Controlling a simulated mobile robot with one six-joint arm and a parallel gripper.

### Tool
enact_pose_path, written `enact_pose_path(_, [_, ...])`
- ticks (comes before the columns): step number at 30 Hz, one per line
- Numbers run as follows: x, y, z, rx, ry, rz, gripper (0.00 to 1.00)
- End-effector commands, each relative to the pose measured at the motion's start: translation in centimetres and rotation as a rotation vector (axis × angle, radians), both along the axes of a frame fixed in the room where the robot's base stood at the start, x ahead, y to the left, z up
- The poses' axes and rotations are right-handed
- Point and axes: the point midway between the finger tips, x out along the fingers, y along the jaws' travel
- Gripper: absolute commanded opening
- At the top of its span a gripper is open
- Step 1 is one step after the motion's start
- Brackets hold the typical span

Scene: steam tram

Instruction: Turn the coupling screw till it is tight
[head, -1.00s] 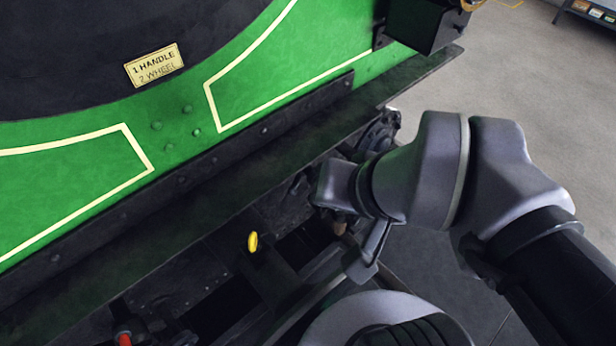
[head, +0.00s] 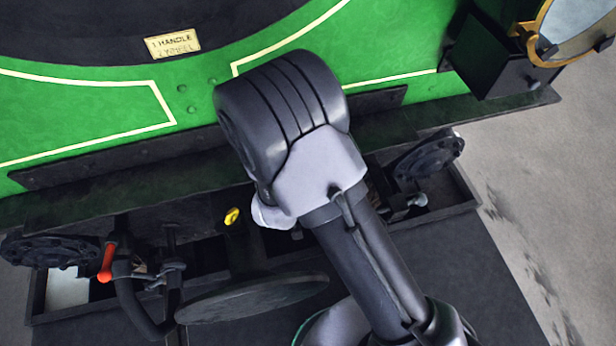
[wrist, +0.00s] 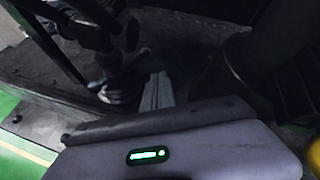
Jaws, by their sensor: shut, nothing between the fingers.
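I cannot pick out the coupling screw for sure. In the wrist view a dark rod with a rounded knob (wrist: 130,34) stands at upper left, beyond my fingers; whether it belongs to the screw I cannot tell. My gripper (wrist: 158,92) shows there as narrow grey fingers, shut and empty, pointing at dark ironwork. I see no clear contact. In the head view my arm hides the gripper and part of the ironwork under the green front. A yellow piece (head: 232,216) shows just left of my arm, above a large dark disc (head: 250,298).
A red handle (head: 106,263) on dark pipework stands at left. Dark round flanges sit at left (head: 48,250) and right (head: 430,162). A black box (head: 500,58) and a brass-rimmed lamp (head: 575,30) jut out at upper right. Grey floor lies clear at right.

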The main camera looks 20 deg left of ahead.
Motion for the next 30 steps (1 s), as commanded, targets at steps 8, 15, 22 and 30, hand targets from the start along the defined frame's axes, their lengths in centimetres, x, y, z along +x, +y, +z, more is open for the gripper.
enact_pose_path(8, [3.3, 0.5, -5.6, 0.001, 0.002, -0.004, 0.0])
enact_pose_path(15, [6.1, 1.1, -10.1, 0.002, 0.002, -0.003, 0.0])
enact_pose_path(22, [8.8, 1.6, -14.2, 0.002, 0.002, -0.003, 0.0])
enact_pose_path(30, [11.6, 0.1, -15.3, 0.002, 0.002, -0.003, 0.0])
